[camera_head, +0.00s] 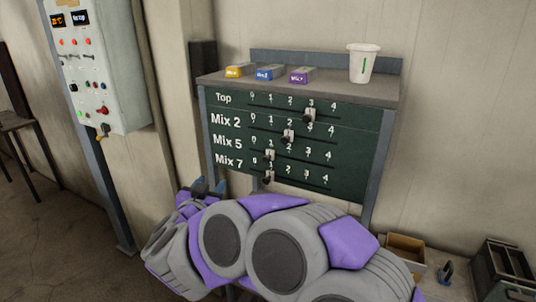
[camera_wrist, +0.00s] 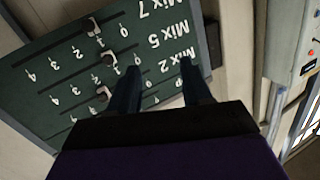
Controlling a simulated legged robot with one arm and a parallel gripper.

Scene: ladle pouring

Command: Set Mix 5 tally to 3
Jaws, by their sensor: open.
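The dark green tally board (camera_head: 350,155) has rows Top, Mix 2, Mix 5 and Mix 7, each numbered 0 to 4. The Mix 5 slider (camera_head: 269,155) appears to stand at 1; it also shows in the wrist view (camera_wrist: 108,58), where the board is upside down. My gripper (camera_head: 210,185) is open and empty at the board's lower left in the head view. In the wrist view its dark blue fingers (camera_wrist: 160,66) are spread over the label side, beside the Mix 5 slider and apart from it.
The Top slider (camera_head: 309,115) is near 3, the Mix 2 slider (camera_head: 288,136) near 2, and the Mix 7 slider (camera_head: 268,177) near 1. A white cup (camera_head: 362,63) and small labelled blocks (camera_head: 268,73) stand on the shelf above. A control box (camera_head: 95,70) hangs at left.

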